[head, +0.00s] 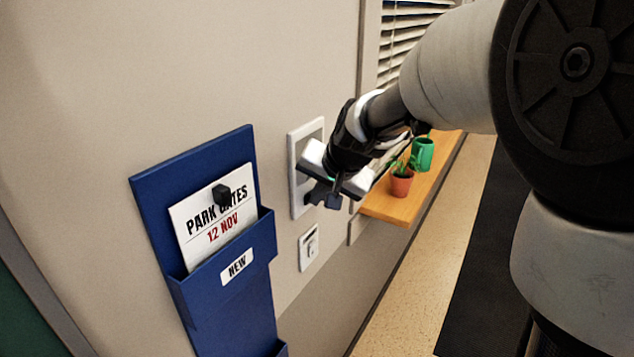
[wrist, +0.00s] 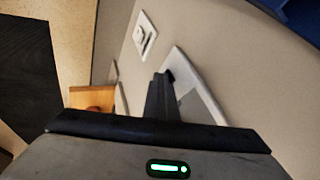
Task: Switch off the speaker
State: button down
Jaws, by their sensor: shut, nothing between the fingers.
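A white-framed wall panel (head: 296,190) with a grey inside is on the beige wall, partly hidden behind my gripper; I cannot tell for sure that it is the speaker. It also shows in the wrist view (wrist: 205,98). Below it is a small white plate (head: 309,247) with a small fitting in its middle, also in the wrist view (wrist: 144,33). My gripper (head: 322,194) is shut and empty, its dark fingers in front of the panel's lower part. In the wrist view the fingers (wrist: 161,95) overlap the panel's edge; I cannot tell whether they touch it.
A blue wall holder (head: 205,307) with a "PARK GATES 12 NOV" card (head: 214,218) hangs left of the panel. A wooden shelf (head: 385,205) with a potted plant (head: 401,184) and a green watering can (head: 422,152) is on the right, behind my gripper. Window blinds (head: 405,40) are above.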

jog(key=shift+a, duration=0.4)
jog(key=shift+w+d+r+b, duration=0.2)
jog(key=shift+w+d+b, duration=0.15)
jog(key=shift+d+b, duration=0.2)
jog(key=shift+w, duration=0.1)
jog(key=shift+d+f, duration=0.15)
